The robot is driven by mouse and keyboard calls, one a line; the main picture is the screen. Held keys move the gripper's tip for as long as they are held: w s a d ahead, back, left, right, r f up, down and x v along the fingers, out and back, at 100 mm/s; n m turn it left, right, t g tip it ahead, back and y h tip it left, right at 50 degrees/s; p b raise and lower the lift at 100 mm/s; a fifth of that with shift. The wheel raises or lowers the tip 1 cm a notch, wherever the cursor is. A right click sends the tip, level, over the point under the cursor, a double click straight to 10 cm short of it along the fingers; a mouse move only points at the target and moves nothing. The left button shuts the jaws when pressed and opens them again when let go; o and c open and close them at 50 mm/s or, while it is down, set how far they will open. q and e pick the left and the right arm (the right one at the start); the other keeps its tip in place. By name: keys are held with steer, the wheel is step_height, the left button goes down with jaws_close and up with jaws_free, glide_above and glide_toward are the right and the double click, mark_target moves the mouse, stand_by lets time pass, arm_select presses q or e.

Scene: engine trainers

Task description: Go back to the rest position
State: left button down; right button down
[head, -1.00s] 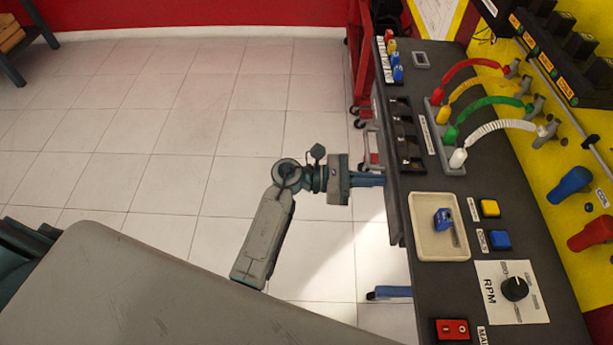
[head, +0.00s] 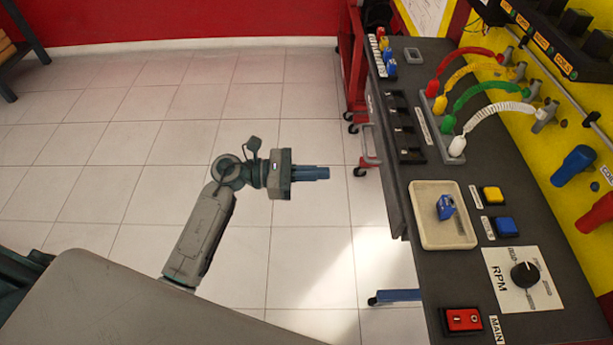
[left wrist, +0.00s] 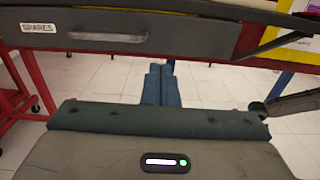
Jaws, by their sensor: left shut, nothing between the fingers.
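My left gripper (head: 322,173) is in the middle of the head view, over the tiled floor to the left of the bench. Its blue fingers are together and hold nothing, pointing right toward the bench with a clear gap to its edge. The fingers also show in the left wrist view (left wrist: 161,85), below the level of the bench's drawer (left wrist: 110,28) marked SPARES. My right gripper is not in view.
The dark bench (head: 415,185) runs along the right. On it are a beige tray (head: 430,235) holding a blue part (head: 445,207), an RPM dial (head: 524,274) and a red switch (head: 463,319). A red cart (head: 355,60) stands behind. Open floor lies left.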

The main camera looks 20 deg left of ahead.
arm_select(q)
steer(key=shift+v, duration=1.05)
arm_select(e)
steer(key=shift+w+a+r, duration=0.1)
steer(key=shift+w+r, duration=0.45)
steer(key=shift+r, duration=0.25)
